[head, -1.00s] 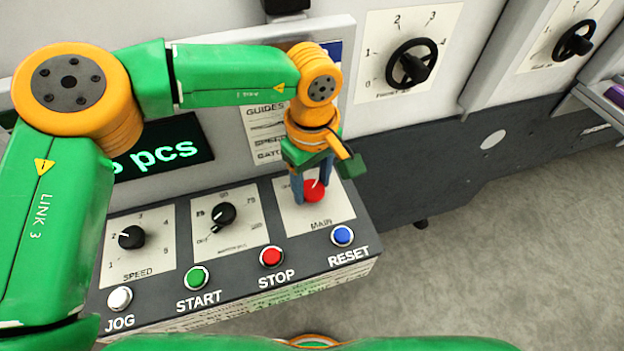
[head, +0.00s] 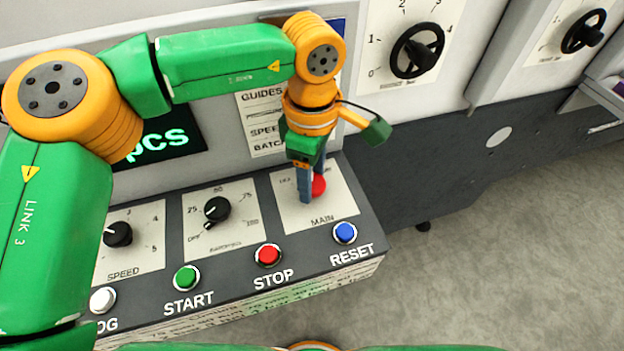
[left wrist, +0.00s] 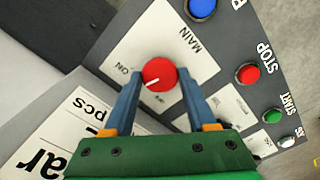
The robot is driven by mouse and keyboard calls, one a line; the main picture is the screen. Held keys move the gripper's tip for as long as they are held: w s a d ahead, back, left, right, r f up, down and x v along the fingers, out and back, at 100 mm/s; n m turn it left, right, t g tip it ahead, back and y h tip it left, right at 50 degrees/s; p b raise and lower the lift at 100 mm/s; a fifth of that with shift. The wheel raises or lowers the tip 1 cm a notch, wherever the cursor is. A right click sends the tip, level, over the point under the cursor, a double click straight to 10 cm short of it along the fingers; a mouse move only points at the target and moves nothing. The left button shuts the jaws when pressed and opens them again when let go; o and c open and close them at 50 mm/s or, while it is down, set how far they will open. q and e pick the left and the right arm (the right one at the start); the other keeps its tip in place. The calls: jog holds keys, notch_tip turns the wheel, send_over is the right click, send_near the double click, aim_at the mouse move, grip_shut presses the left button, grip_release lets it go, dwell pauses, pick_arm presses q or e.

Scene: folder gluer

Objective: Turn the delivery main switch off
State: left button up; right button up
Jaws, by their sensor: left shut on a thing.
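The delivery main switch (head: 319,186) is a red round knob on a white plate (head: 338,207) marked MAIN, at the right end of the sloped console. My left gripper (head: 311,188) comes down on it from above and is shut on it. In the left wrist view the knob (left wrist: 160,72) sits between the two blue fingertips. Its white pointer line points to the lower left, between the ON label at left and a small, hard-to-read label below. In the head view the fingers partly hide the knob. My right gripper is not in view.
Along the console's front edge are the blue RESET (head: 344,233), red STOP (head: 267,255) and green START (head: 186,278) buttons. Black speed (head: 118,234) and batching (head: 217,210) knobs stand left of the main switch. A black handwheel (head: 417,51) is on the panel behind. Open floor lies right.

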aim_at(313, 183)
pick_arm(q)
jog(key=n+b, duration=0.2)
jog(key=n, duration=0.4)
jog(key=shift+b, duration=0.3)
jog(key=n+b, duration=0.1)
jog(key=n, duration=0.5)
jog(key=shift+b, duration=0.3)
jog(key=shift+r, duration=0.1)
jog(key=o, duration=1.4)
jog(key=shift+n, duration=0.3)
notch_tip(313, 183, up, 7)
jog(key=shift+r+p, duration=0.1)
jog(key=shift+p, duration=0.4)
